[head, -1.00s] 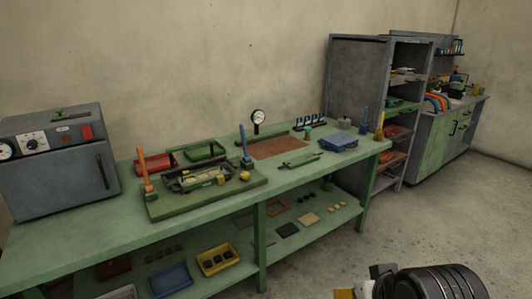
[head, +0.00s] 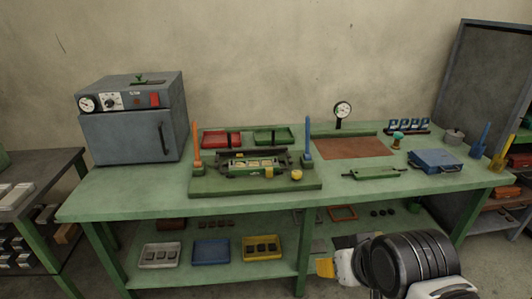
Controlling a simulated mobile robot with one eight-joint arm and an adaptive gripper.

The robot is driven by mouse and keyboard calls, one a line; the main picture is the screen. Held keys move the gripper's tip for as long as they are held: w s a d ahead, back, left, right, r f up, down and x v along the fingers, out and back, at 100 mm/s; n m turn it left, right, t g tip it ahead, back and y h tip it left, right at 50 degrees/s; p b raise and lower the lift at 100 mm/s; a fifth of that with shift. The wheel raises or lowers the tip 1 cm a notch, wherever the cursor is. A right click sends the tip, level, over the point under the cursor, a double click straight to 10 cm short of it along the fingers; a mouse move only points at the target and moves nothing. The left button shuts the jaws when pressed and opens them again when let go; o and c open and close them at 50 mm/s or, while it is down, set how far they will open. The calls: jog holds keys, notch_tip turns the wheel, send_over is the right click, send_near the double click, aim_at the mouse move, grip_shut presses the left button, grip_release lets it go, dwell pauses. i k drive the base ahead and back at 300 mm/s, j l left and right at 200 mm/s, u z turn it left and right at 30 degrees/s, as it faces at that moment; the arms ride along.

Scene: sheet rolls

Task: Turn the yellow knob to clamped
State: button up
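A small yellow knob (head: 297,175) sits at the front right of a green fixture board (head: 215,187) on the workbench. A clamp frame with pale inserts (head: 252,166) stands on the board, between an orange-handled lever (head: 197,143) on the left and a blue-handled lever (head: 308,140) on the right. The knob's setting is too small to read. My arm shows at the lower right, in front of the bench and well short of the knob. A yellow part (head: 325,268) shows at its left end; I cannot make out the fingers.
A grey oven (head: 138,135) stands at the bench's left end. Red (head: 221,139) and green trays (head: 272,137) lie behind the board. A dial gauge (head: 342,111), brown mat (head: 352,148) and blue case (head: 435,160) are to the right. The bench's front strip is clear.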

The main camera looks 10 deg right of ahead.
aim_at(296, 175)
jog(key=i+l, duration=0.55)
jog(key=l, duration=0.25)
jog(key=i+l, duration=0.3)
jog(key=l, duration=0.15)
jog(key=j+u, duration=0.05)
